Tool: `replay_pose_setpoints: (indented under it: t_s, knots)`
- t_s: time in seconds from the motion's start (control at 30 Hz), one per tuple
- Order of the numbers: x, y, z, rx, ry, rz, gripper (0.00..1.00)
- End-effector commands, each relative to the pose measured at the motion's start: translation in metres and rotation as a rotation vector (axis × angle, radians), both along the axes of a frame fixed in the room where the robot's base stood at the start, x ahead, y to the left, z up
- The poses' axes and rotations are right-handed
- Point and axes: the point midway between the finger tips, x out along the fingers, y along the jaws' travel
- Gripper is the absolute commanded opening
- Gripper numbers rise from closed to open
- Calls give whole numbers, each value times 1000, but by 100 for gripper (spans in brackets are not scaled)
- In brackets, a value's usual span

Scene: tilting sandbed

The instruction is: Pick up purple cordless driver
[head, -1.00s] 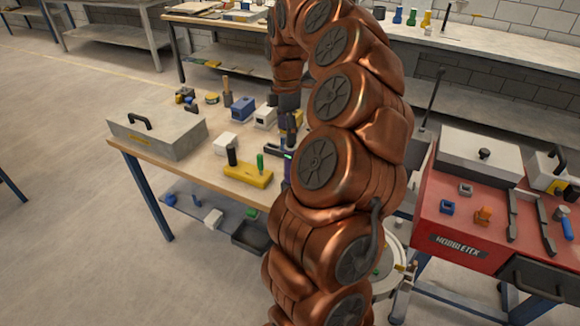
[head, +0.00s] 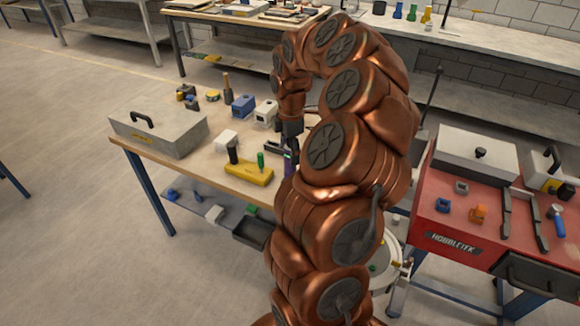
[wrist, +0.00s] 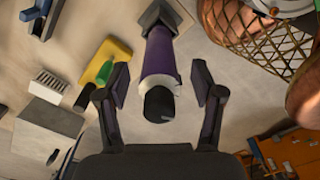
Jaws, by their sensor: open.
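The purple cordless driver (wrist: 160,62) shows in the wrist view, with a dark chuck end towards me, a pale band near it and a dark square base at the far end. My gripper (wrist: 162,82) is open, with one finger on each side of the driver's near end. I see gaps between the fingers and the driver. In the head view my gripper (head: 282,148) is above the table's right part, and a small purple part of the driver (head: 288,168) shows just below it. My arm hides most of the driver there.
A yellow holder (head: 243,173) with a green and a black handle stands left of my gripper. A red workbench (head: 460,225) stands to the right.

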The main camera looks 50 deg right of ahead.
Motion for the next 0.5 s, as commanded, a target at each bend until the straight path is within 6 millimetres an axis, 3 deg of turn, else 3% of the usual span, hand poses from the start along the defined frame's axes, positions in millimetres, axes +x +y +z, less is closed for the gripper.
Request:
replay_pose_setpoints:
  t_s: [0.33,0.5]
  knots:
    - [0,-1,-10,0,-1,-1,67]
    - [0,0,-10,0,-1,-1,49]
